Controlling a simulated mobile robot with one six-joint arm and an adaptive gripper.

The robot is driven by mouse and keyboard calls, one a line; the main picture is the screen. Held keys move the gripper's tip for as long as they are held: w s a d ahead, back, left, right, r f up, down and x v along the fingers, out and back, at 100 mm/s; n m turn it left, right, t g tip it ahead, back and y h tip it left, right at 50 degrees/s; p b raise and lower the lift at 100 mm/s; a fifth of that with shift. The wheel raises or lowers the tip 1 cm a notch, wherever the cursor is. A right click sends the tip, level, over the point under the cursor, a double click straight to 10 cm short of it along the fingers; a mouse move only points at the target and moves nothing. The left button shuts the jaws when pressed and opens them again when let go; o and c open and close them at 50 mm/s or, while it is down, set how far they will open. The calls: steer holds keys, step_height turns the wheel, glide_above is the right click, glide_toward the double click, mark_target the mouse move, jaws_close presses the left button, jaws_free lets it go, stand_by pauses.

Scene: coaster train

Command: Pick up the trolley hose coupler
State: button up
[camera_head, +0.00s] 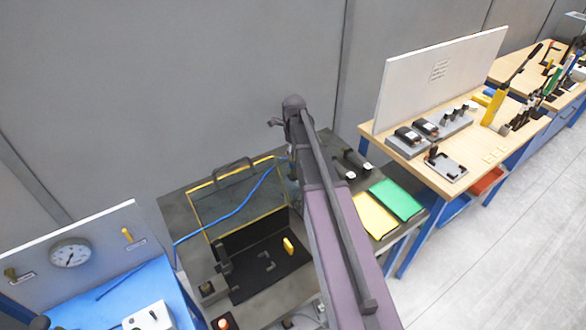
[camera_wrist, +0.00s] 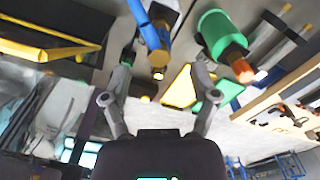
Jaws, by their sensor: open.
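A blue hose (camera_head: 233,208) runs over the dark trolley in the head view and ends behind my arm. In the wrist view the blue hose (camera_wrist: 136,12) leads to a brass-coloured coupler (camera_wrist: 154,38) at the top middle. My gripper (camera_wrist: 163,76) has its two fingers spread apart, with nothing held between them. The coupler's tip shows between and just beyond the fingertips, nearer the left one. I cannot tell whether a finger touches it. In the head view my arm hides most of the gripper and the coupler.
A green cylinder with a copper-coloured end (camera_wrist: 225,40) is close to the right finger. A clear lid with a yellow edge (camera_head: 240,190) stands raised on the trolley. Yellow (camera_head: 375,217) and green (camera_head: 397,199) sheets lie right of my arm. A wooden workbench (camera_head: 455,185) stands further right.

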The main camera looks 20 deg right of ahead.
mark_target(293, 166)
steer(key=shift+f+b, duration=0.5)
steer(key=shift+f, duration=0.3)
steer(key=shift+a+f+b, duration=0.1)
steer(key=shift+f+b, duration=2.5)
jaws_close()
